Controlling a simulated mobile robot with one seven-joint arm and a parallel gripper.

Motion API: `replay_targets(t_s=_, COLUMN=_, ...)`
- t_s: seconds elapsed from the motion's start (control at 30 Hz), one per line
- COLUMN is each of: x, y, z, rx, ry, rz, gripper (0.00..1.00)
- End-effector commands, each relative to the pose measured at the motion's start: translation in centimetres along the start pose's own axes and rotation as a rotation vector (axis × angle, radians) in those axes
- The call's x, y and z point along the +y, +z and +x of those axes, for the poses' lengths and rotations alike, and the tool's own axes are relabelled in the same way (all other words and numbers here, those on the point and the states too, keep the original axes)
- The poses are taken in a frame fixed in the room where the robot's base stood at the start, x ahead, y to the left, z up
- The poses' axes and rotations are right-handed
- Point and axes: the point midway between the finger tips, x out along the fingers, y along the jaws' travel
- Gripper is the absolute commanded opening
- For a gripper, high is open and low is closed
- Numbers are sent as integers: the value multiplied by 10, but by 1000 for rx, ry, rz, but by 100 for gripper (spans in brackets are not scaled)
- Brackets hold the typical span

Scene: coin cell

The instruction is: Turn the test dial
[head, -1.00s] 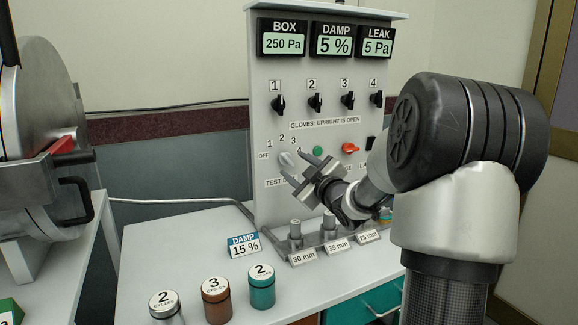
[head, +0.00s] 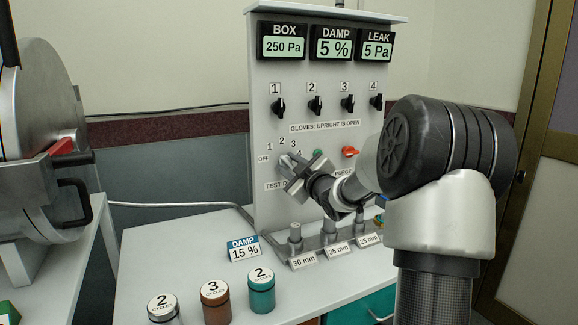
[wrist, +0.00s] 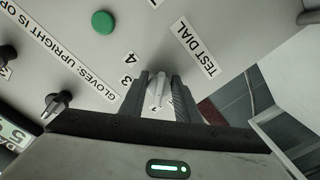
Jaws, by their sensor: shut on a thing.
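The test dial is a pale grey knob on the upright panel (head: 262,215), with OFF and 1 to 4 printed around it. In the head view my gripper (head: 286,168) is at the dial and covers most of it. In the wrist view the dial (wrist: 157,89) sits between the two dark fingers of my gripper (wrist: 160,92), which are shut on it. The numbers 4 and 3 and the TEST DIAL label (wrist: 194,48) show beside it. Where the dial points is hard to tell.
Above are displays, BOX 250 Pa, DAMP (head: 333,45) 5 % and LEAK 5 Pa, and several black knobs (head: 315,104). A red knob (head: 350,152) and green button (head: 318,154) are close by. Posts (head: 295,238) and labelled jars (head: 262,290) stand on the bench.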

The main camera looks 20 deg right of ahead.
Motion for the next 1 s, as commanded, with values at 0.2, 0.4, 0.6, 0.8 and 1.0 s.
replay_targets(t_s=0.2, x=0, y=-1, z=0, rx=-1, ry=-1, rz=32, gripper=7)
replay_targets(t_s=0.4, x=0, y=-2, z=0, rx=0, ry=-1, rz=132, gripper=7)
replay_targets(t_s=0.6, x=0, y=-3, z=0, rx=-1, ry=-1, rz=300, gripper=7)
replay_targets(t_s=0.8, x=-2, y=-2, z=0, rx=-3, ry=-1, rz=491, gripper=7)
replay_targets(t_s=1.0, x=-2, y=-3, z=0, rx=-3, ry=0, rz=682, gripper=7)
